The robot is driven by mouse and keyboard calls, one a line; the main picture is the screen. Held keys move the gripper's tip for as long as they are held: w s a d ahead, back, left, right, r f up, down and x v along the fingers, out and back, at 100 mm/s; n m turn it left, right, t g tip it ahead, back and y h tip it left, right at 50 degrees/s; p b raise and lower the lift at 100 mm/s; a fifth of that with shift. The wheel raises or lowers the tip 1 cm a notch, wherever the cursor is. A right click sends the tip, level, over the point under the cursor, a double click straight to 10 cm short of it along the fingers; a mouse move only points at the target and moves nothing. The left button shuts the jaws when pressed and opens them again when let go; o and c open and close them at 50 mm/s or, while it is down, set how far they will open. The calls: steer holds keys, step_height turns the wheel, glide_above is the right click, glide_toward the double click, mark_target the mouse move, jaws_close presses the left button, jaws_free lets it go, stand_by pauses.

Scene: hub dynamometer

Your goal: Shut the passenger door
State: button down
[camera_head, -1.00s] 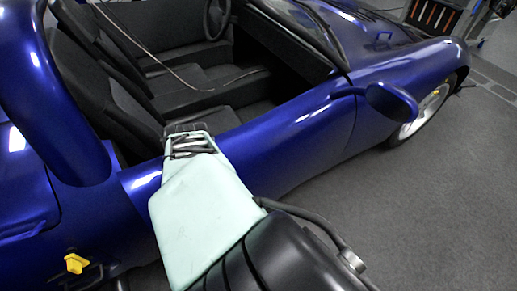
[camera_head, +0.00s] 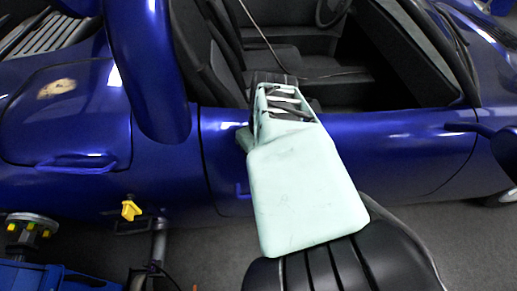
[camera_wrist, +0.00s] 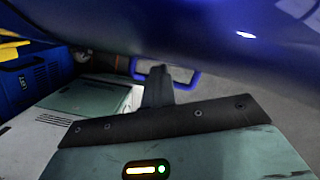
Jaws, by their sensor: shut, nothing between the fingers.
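The passenger door (camera_head: 400,150) is the blue side panel of the open-topped car. It looks close to flush with the body along its rear seam; I cannot tell whether it is latched. My arm hides the gripper and part of the door in the head view.
A yellow part (camera_head: 130,210) on a stand is beside the car's rear flank. A wheel hub device (camera_head: 30,232) and blue equipment stand at the lower left. The mirror (camera_head: 507,150) sticks out at the right. Grey floor is open at the lower right.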

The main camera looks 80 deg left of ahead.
steer(key=shift+w+a+r+y, duration=0.15)
steer(key=shift+a+r+y, duration=0.1)
steer(key=shift+a+y, duration=0.4)
step_height(320, 180, up, 7)
steer(key=d+h+p, duration=0.1)
steer(key=d+p, duration=0.1)
steer(key=p, duration=0.5)
steer(key=shift+w+d, duration=0.2)
steer(key=shift+w, duration=0.05)
